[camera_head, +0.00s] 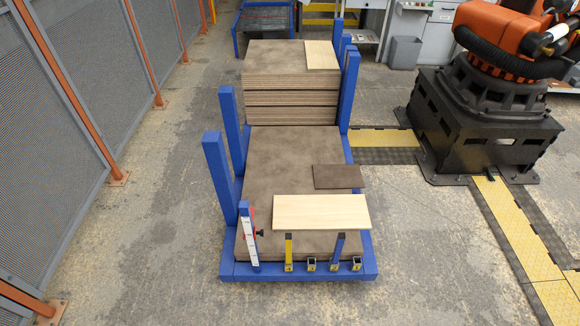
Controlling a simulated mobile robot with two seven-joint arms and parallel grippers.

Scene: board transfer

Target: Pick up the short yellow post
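The short yellow post (289,250) stands upright at the front edge of the blue cart (240,272). It has a dark top and a yellow socket-like foot. A short blue post (338,248) with a dark top stands to its right. Two small square sockets, a left one (311,264) and a right one (357,264), show no post in them. A taller white-faced blue post (249,237) with markings and a red and black part stands to the left of the yellow post. Neither of my grippers is in view.
A pale board (321,211) lies just behind the short posts, with a small dark board (338,176) behind it. A tall board stack (292,92) and blue uprights (217,165) stand farther back. A mesh fence (60,110) is left; an orange robot (503,60) is right.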

